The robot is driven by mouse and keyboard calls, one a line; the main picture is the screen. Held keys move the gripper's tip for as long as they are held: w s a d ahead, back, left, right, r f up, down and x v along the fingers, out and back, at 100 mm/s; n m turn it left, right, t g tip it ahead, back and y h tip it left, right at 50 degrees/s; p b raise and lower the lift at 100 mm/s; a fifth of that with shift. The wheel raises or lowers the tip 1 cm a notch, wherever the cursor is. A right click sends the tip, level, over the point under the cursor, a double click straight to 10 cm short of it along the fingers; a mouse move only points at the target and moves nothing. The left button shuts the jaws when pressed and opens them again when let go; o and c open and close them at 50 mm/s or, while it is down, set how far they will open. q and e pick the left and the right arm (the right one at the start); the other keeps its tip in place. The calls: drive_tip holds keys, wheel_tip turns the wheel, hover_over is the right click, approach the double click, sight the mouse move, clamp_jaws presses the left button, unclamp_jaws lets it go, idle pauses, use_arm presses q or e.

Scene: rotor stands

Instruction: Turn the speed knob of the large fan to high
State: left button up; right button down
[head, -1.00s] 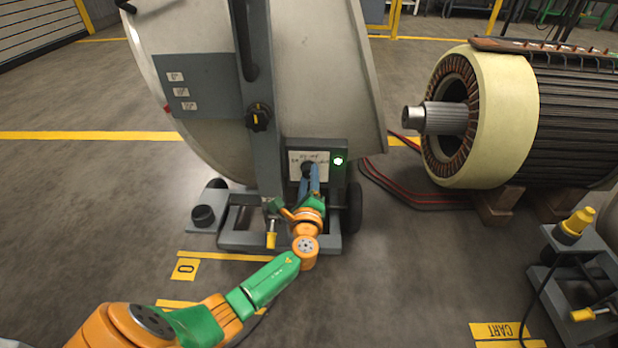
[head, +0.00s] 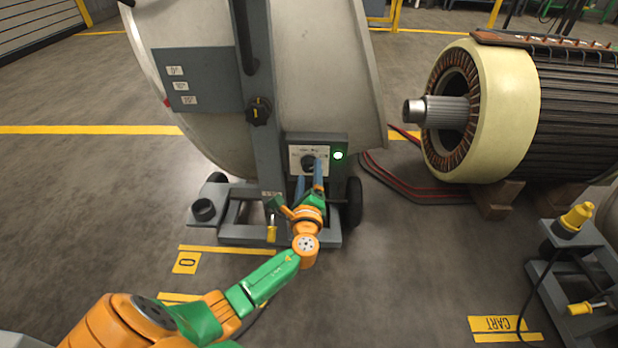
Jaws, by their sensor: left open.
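The large fan (head: 310,60) is a big grey drum on a wheeled frame. Its control box (head: 333,141) is low on the front, with a lit green lamp and a white dial plate. The black speed knob (head: 308,162) sits on that plate; its pointer setting is too small to read. My left gripper (head: 309,172) is open, its two blue fingers spread just below and in front of the knob. The right finger's tip overlaps the plate close to the knob's right side; I cannot tell whether it touches. My right gripper is not in view.
Another black knob (head: 259,111) is on the fan's upright post. A large motor stator (head: 495,110) rests on wooden blocks at right, with red and black cables (head: 400,190) on the floor. A grey cart (head: 570,265) stands at lower right.

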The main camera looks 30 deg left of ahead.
use_arm(q)
drive_tip(key=p+v, duration=0.1)
drive_tip(key=v, duration=0.5)
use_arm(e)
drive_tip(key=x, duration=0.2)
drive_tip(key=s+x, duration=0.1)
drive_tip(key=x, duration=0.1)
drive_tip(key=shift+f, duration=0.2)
use_arm(q)
drive_tip(key=shift+d, duration=0.1)
